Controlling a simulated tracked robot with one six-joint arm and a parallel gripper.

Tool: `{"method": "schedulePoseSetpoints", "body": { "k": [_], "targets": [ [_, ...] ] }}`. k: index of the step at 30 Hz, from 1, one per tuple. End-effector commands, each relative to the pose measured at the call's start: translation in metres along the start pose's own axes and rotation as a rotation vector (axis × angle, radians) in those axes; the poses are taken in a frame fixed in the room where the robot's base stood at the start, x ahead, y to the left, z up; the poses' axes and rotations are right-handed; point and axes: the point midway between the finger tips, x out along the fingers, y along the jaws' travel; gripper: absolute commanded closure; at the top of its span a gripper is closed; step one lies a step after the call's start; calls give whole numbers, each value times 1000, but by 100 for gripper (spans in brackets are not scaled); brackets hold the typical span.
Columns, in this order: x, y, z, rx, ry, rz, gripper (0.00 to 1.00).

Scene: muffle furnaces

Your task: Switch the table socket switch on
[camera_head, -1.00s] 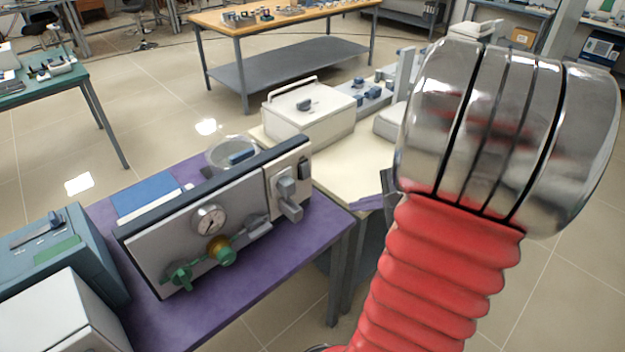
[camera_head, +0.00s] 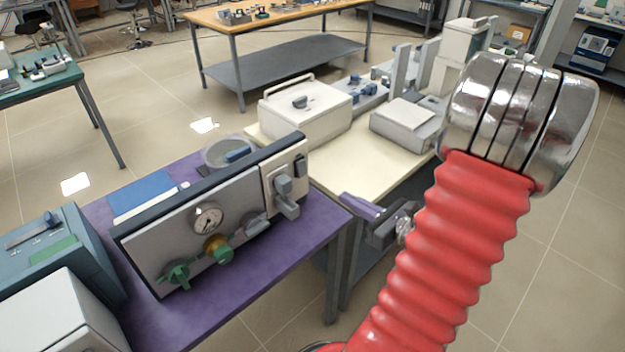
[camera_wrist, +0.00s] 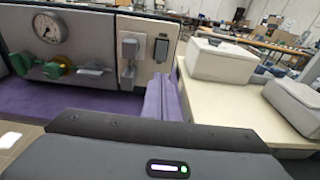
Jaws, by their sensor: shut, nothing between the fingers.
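The table socket (camera_head: 285,182) is a pale plate at the right end of the grey panel on the purple table. A grey plug with a cord sits in it, and it also shows in the wrist view (camera_wrist: 130,48). The small dark switch (camera_head: 302,167) is on the plate right of the plug; the wrist view shows it (camera_wrist: 161,48) upright in a dark frame. Its on or off position is too small to tell. My gripper (camera_head: 346,199), with purple fingers, is shut and empty, apart from the panel, right of and lower than the switch. The fingers (camera_wrist: 167,82) point towards the panel's right end in the wrist view.
The panel also carries a gauge (camera_head: 207,218) and green valve handles (camera_head: 178,274). A cream table (camera_head: 375,160) with a white box (camera_head: 305,112) stands close to the right. Teal and white boxes stand at the lower left. Floor is clear at the right.

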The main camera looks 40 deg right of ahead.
Motion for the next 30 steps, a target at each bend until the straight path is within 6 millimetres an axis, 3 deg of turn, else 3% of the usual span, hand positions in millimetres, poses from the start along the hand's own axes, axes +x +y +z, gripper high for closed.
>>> {"method": "schedulePoseSetpoints", "body": {
  "k": [11,30],
  "targets": [
    [9,0,0,-3,2,2,100],
    [78,0,-1,-3,2,4,100]
  ]
}}
